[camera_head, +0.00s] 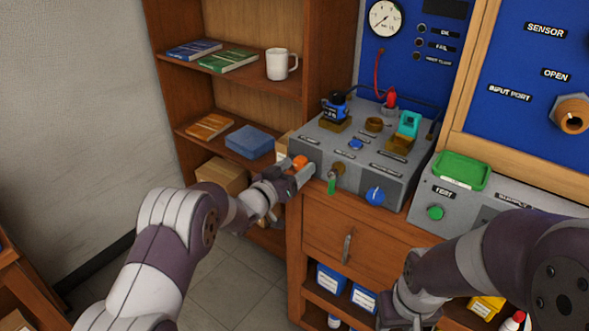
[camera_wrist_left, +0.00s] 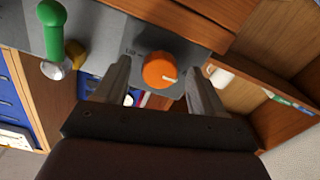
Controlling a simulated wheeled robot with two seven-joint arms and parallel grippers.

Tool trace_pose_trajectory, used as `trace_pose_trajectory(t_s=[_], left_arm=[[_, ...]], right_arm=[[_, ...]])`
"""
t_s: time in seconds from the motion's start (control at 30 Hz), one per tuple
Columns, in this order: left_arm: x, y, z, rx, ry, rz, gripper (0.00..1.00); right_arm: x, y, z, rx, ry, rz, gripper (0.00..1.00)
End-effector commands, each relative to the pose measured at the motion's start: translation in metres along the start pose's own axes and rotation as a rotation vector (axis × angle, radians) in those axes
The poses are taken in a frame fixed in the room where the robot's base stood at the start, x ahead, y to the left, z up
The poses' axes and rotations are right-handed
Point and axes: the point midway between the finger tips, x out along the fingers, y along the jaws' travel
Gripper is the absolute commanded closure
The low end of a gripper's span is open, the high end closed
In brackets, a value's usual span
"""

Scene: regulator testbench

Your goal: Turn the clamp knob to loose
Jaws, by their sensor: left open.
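The orange clamp knob (camera_wrist_left: 160,70) sits on the front face of the grey test bench box, with a white pointer mark that points right in the left wrist view. A small printed label beside it is only partly readable. In the head view the knob (camera_head: 299,162) shows at the box's left end. My left gripper (camera_head: 293,174) is open at the knob. In the left wrist view its two fingers (camera_wrist_left: 159,82) stand on either side of the knob, with a visible gap to each.
The grey box (camera_head: 345,150) stands on a wooden cabinet and carries a blue knob (camera_head: 375,196), a green-handled lever (camera_head: 333,182) and fittings on top. A second grey box with a green button (camera_head: 436,213) stands right. Shelves (camera_head: 240,85) with books and a mug (camera_head: 281,64) rise behind.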

Motion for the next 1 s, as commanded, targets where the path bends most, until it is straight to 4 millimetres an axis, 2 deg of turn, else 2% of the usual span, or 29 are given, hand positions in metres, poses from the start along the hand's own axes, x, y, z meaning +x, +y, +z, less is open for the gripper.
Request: trace_pose_trajectory(t_s=[0.17,0.5,0.6,0.73,1.0], left_arm=[[-0.012,0.0,-0.001,0.0,0.0,0.0,0.31],[-0.098,-0.001,-0.001,-0.001,-0.001,-0.003,0.31],[-0.115,-0.001,0.0,-0.001,0.0,-0.002,0.31],[-0.126,0.0,0.0,0.0,-0.001,0.0,0.31],[-0.127,0.0,0.0,0.0,0.0,0.0,0.31]], right_arm=[[0.0,0.0,0.0,0.0,0.0,0.0,0.57],[-0.002,0.0,0.0,0.0,0.0,0.0,0.57],[-0.002,0.0,0.0,0.0,0.0,0.0,0.57],[-0.002,0.0,0.0,0.0,0.0,0.0,0.57],[-0.002,0.0,0.0,0.0,0.0,0.0,0.57]])
